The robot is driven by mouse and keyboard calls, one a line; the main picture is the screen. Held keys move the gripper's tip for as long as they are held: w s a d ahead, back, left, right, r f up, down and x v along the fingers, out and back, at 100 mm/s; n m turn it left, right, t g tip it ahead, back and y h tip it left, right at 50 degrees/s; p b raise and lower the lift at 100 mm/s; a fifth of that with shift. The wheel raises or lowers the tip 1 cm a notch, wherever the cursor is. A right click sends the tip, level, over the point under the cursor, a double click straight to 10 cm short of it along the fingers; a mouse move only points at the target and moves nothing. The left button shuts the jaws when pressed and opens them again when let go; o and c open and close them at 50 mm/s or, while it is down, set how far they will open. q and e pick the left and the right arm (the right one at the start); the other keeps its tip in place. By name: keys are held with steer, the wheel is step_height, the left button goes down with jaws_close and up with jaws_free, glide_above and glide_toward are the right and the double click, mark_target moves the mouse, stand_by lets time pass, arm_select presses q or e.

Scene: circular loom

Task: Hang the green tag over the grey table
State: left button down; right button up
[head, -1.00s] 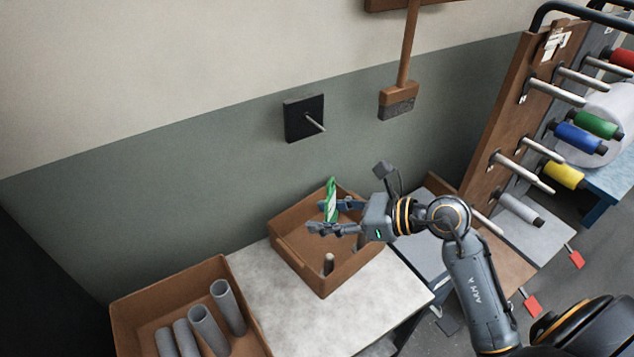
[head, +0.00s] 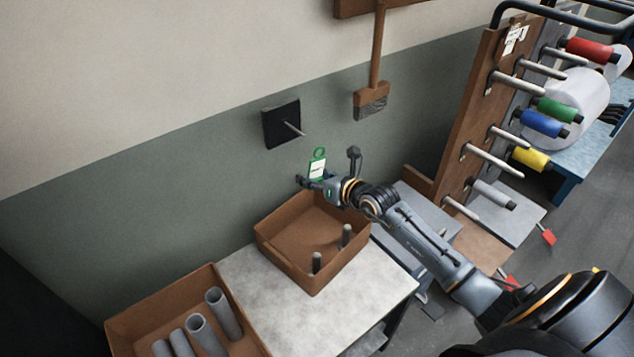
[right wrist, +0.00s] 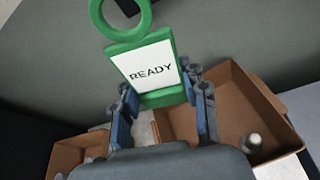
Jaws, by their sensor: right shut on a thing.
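The green tag (head: 317,164) is upright, with a ring at its top and a white face. In the right wrist view the tag (right wrist: 146,66) reads "READY". My right gripper (head: 315,182) is shut on the tag's lower part, with the ring free above the fingers. It holds the tag above the brown box, below and a little right of a black wall plate (head: 278,126) with a metal peg (head: 294,129). The tag and the peg are apart. The grey table (head: 250,290) is under the box, against the wall. My left gripper is not in view.
The open brown box (head: 285,258) on the table holds small pegs or spools. Another box (head: 130,322) with several grey tubes stands at the lower left. A rack (head: 478,110) with colored spools stands to the right.

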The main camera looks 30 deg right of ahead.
steer(key=w, duration=0.1)
steer(key=w+b, duration=0.1)
steer(key=w, duration=0.2)
steer(key=shift+w+a+r+b, duration=0.3)
steer(key=shift+w+r, duration=0.05)
steer(key=shift+f, duration=0.1)
stand_by(0.6)
steer(key=shift+w, duration=0.2)
steer(key=shift+w+a+b, duration=0.15)
steer(key=shift+w+b, duration=0.3)
steer(key=shift+w, duration=0.3)
steer(key=shift+w, duration=0.25)
stand_by(0.4)
steer(key=shift+w, duration=0.2)
steer(key=shift+f, duration=0.2)
